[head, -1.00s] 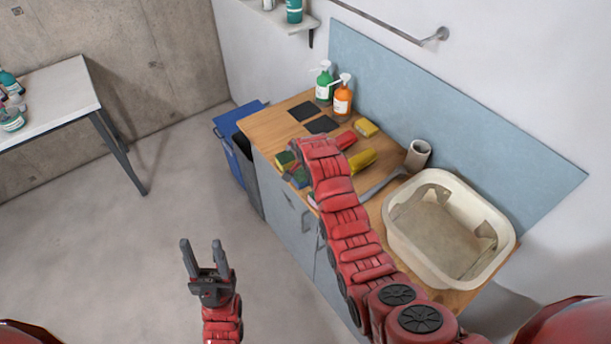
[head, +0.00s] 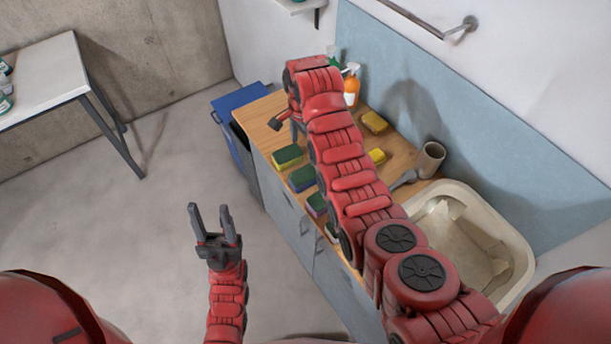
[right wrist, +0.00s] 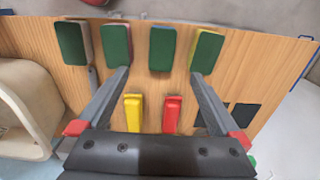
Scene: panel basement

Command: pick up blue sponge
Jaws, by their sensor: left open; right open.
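The blue sponge (head: 301,178) has a green top and lies near the counter's front edge, second from the far end of a row of sponges. In the right wrist view it (right wrist: 162,48) lies just past the open fingers and between their lines, untouched. My right gripper (right wrist: 160,76) is open and empty above the counter; in the head view it is partly hidden by my right arm. My left gripper (head: 211,212) is open and empty over the floor, left of the counter.
A yellow sponge (head: 287,156) and a red sponge (head: 317,204), both green-topped, flank the blue one. A white sponge (right wrist: 73,42) ends the row. A cream basin (head: 520,255) and an orange pump bottle (head: 352,88) stand on the counter.

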